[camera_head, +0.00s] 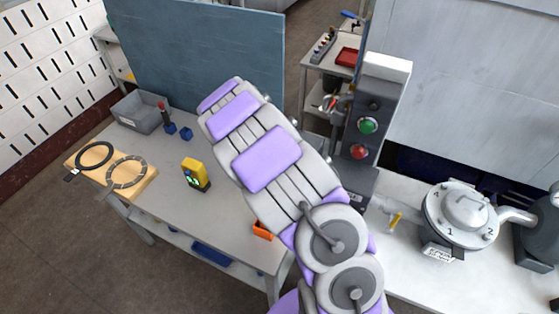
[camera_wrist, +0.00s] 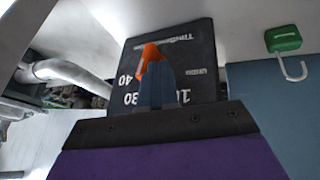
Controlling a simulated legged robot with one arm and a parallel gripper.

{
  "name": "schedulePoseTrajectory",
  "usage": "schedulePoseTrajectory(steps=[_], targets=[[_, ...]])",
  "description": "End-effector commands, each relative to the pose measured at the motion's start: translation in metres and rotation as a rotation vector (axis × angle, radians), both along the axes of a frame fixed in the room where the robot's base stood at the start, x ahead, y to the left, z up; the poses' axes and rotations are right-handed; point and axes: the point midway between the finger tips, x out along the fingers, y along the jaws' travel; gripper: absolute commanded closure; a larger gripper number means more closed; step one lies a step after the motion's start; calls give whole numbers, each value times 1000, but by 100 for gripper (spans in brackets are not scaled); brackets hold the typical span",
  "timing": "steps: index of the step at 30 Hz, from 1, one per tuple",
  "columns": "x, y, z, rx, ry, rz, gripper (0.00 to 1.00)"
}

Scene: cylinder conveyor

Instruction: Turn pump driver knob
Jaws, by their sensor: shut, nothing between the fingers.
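In the wrist view, a black dial panel (camera_wrist: 185,55) carries white numbers and lettering that appear upside down. An orange pointer knob (camera_wrist: 147,59) stands out on it, tilted in the picture. My gripper (camera_wrist: 157,72) is shut, with its dark fingers in front of the panel and its tips overlapping the knob's right side in the picture. Nothing is held between them; I cannot tell whether they touch the knob. In the head view my purple and grey arm reaches up and left, and the gripper is hidden behind it.
In the head view, a button box (camera_head: 366,124) stands right of my arm, and a pale pump (camera_head: 461,213) sits at the right. A yellow meter (camera_head: 195,174) and a grey bin (camera_head: 140,112) are on the left table.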

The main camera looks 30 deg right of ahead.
Motion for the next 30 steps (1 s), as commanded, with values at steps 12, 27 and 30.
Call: schedulePoseTrajectory(steps=[12,27,30], targets=[[-14,-8,6,206,-258,-6,100],[-20,-15,7,260,-331,-1,100],[-21,-15,7,260,-331,-1,100]])
